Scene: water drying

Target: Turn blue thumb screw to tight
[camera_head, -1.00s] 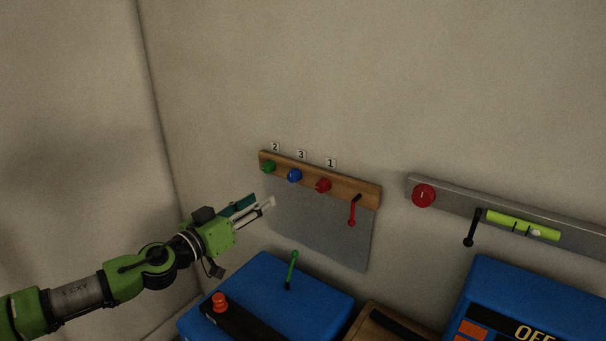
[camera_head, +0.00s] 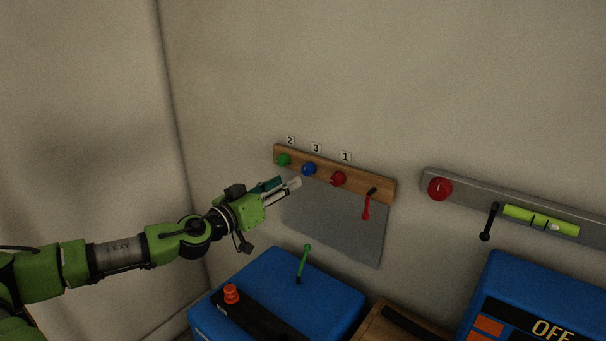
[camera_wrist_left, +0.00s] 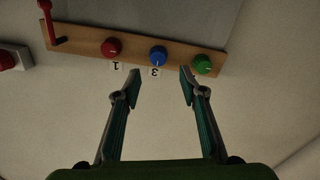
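The blue thumb screw (camera_head: 309,168) sits on a wooden strip (camera_head: 358,186) on the wall, between a green screw (camera_head: 284,159) and a red screw (camera_head: 338,179), under the label 3. My left gripper (camera_head: 286,184) is just below and left of it in the head view, apart from it. In the left wrist view the gripper (camera_wrist_left: 160,73) is open and empty, and the blue screw (camera_wrist_left: 158,56) lies just beyond and between its fingertips. The view is upside down, with the label 3 inverted. My right gripper is not in view.
A blue box (camera_head: 335,295) with a green lever (camera_head: 303,262) stands below. A grey rail (camera_head: 463,189) with a red knob (camera_head: 440,188) and a green level (camera_head: 540,221) is at right.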

